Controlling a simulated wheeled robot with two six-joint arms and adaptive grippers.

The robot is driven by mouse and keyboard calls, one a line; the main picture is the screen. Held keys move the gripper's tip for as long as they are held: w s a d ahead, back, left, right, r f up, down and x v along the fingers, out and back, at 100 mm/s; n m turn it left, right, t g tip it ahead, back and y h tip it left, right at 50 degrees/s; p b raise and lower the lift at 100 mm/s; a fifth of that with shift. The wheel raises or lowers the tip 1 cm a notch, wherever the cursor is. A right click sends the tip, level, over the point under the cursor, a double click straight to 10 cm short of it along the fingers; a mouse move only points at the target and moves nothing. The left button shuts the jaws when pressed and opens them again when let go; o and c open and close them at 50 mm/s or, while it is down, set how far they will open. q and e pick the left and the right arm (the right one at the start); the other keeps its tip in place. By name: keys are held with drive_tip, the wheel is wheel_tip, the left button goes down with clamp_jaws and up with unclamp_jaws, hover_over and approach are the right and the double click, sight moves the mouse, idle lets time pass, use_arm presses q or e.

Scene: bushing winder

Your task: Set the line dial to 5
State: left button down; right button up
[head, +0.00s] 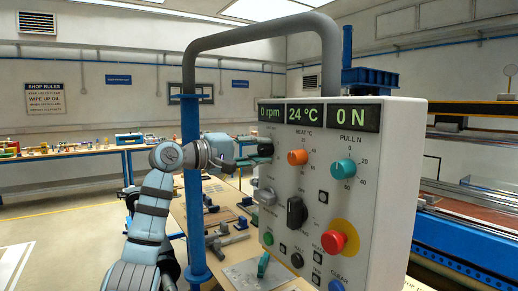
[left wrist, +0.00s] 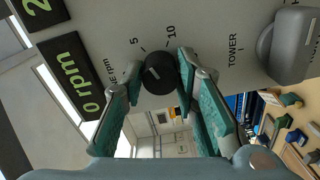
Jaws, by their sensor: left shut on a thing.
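The line dial (left wrist: 160,73) is a round black knob on the grey panel (left wrist: 210,40), marked with 5 and 10 in the left wrist view. A pale mark shows on the knob, toward the left of that picture; the exact value it points at is hard to tell. My left gripper (left wrist: 160,79) is shut on the dial, with a teal-padded finger on each side of it. In the head view my left gripper (head: 262,152) reaches the panel's left edge and hides most of the dial. The line display (head: 270,115) reads 0 rpm. My right gripper is not in view.
The panel also carries an orange heat dial (head: 297,157), a teal pull dial (head: 343,168), a black switch (head: 297,211) and a red stop button (head: 333,241). A grey tower switch (left wrist: 289,45) sits near the line dial. A blue post (head: 193,200) stands by my left arm.

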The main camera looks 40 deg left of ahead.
use_arm(q)
drive_tip(key=shift+r+n, duration=0.1)
drive_tip(key=shift+n, duration=0.5)
drive_tip(key=c, duration=1.3)
unclamp_jaws()
drive_tip(key=shift+s+a, duration=0.2)
drive_tip(key=shift+s, duration=0.1)
drive_tip(key=shift+v, duration=3.25)
drive_tip(key=shift+s, duration=0.15)
